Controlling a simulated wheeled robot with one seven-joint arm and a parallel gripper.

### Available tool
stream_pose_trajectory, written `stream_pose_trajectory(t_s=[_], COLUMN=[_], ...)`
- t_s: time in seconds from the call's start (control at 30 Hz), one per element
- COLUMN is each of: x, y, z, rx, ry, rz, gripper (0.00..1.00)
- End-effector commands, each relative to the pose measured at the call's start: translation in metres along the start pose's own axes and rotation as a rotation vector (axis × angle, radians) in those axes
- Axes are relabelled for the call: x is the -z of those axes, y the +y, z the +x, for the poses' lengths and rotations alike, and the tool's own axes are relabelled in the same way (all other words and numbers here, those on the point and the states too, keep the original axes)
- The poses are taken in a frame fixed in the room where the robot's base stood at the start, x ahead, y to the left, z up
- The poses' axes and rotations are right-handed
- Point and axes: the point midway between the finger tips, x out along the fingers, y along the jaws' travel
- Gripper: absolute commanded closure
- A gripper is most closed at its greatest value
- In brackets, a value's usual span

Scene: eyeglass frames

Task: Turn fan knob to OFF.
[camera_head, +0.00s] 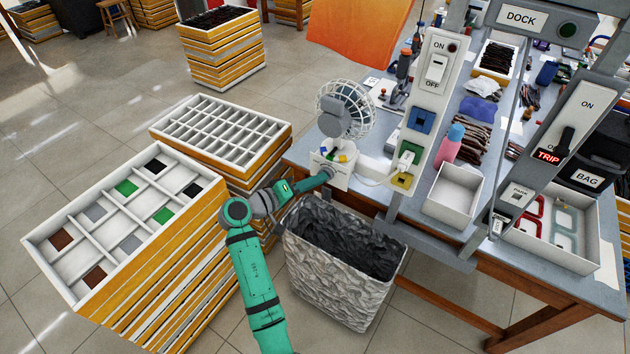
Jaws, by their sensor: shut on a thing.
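The fan (345,108) has a white wire cage and stands on a white box-like base (343,182) at the near left corner of the workbench. My gripper (329,173) reaches in from the left and meets the front face of this base. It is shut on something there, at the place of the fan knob. The knob itself is hidden by the fingers, so its setting cannot be read. Small yellow, blue and white items show on top of the base.
A grey bin (345,275) stands below the gripper in front of the bench (405,215). Stacked compartment trays (130,215) stand left of my arm. A post with an ON/OFF switch panel (436,65) rises right of the fan. A white box (453,195) sits further right.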

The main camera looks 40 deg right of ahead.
Motion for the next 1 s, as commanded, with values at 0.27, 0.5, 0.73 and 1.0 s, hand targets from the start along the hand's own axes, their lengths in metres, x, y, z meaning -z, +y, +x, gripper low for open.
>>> stream_pose_trajectory(t_s=[0.27, 0.5, 0.73, 1.0], x=[0.0, 0.002, 0.002, 0.001], y=[-0.002, -0.002, -0.002, -0.002], z=[-0.001, -0.005, -0.036, -0.085], rx=[0.004, 0.004, 0.004, 0.004], ry=[0.002, 0.005, 0.009, 0.007], rz=[-0.002, -0.001, -0.001, -0.002], gripper=[0.71, 0.71, 0.71, 0.71])
